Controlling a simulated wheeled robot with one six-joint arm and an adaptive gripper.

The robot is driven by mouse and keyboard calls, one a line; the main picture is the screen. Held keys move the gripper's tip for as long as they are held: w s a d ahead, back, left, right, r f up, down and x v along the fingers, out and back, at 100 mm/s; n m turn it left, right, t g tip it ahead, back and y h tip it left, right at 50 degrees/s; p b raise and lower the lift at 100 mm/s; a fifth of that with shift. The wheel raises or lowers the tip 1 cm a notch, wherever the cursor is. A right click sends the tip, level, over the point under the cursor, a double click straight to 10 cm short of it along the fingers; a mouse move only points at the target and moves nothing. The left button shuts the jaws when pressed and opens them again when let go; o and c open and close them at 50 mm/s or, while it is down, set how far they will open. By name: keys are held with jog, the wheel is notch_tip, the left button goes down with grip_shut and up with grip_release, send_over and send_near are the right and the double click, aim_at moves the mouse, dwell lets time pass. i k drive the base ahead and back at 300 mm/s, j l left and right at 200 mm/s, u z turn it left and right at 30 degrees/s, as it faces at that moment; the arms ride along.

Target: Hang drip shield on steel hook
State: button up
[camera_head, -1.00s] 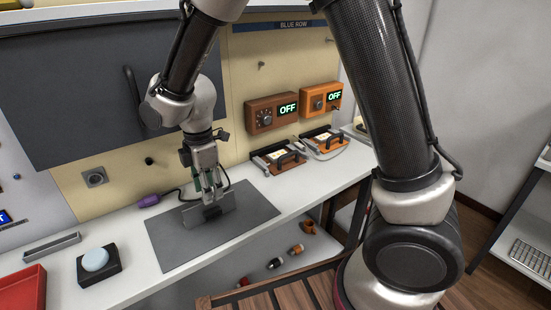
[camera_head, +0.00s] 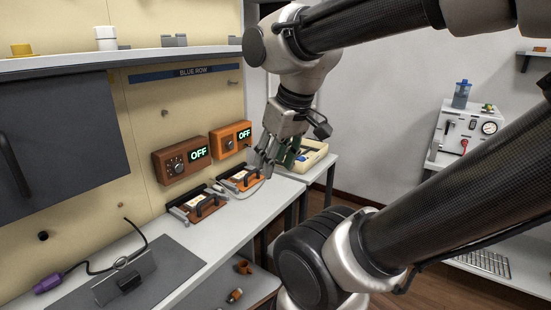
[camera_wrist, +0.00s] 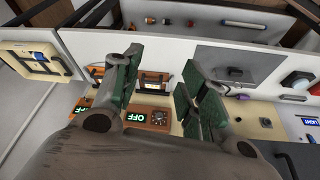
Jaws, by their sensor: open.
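The drip shield appears to be a grey plate (camera_head: 140,268) with a wire loop at its top and a black block on its front. My gripper (camera_head: 264,165) is open and empty, in the air to the right of the shield, near the right orange box. In the wrist view its green-padded fingers (camera_wrist: 163,88) are spread apart. Small metal pegs stick out of the beige panel, one above the boxes (camera_head: 165,113) and one farther right (camera_head: 233,83); I cannot tell which is the steel hook.
Two orange boxes reading OFF (camera_head: 181,161) (camera_head: 231,138) hang on the panel. Two handled trays (camera_head: 197,204) (camera_head: 240,179) lie below them. A purple-handled tool (camera_head: 48,283) with a cable lies left of the mat. A yellow case (camera_head: 312,152) stands behind my gripper.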

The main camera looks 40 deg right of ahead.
aim_at(104, 291)
jog(key=k+j, duration=1)
jog(key=j+z, duration=0.05)
